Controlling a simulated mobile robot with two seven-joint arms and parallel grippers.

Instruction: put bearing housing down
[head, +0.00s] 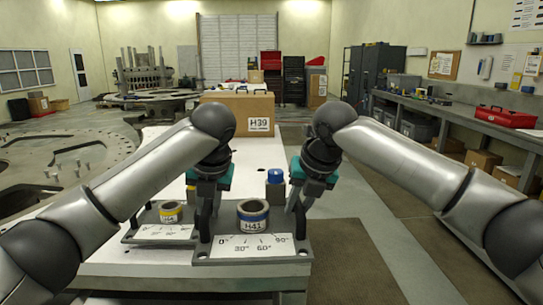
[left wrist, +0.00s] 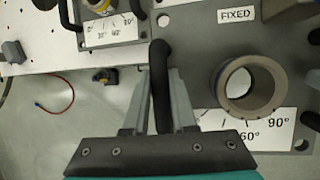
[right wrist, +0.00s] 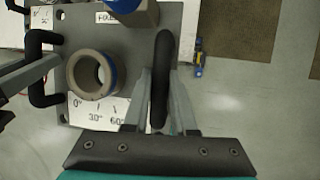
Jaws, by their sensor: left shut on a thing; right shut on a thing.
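The bearing housing is a grey plate (head: 285,250) with a ring marked H41 (head: 253,217), a white angle scale and a black handle at each side. My left gripper (head: 205,222) is shut on its left handle, a black bar seen upright between the fingers in the left wrist view (left wrist: 160,75). My right gripper (head: 299,207) is shut on its right handle, also seen in the right wrist view (right wrist: 160,65). The plate looks about level near the table's front edge. I cannot tell whether it touches the table.
A second, similar plate (head: 140,237) with a yellow-banded ring (head: 171,212) sits close by at the left. A blue-topped post (head: 275,178) stands behind the H41 ring. A cardboard box marked H39 (head: 245,112) stands further back. Floor shows right of the table.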

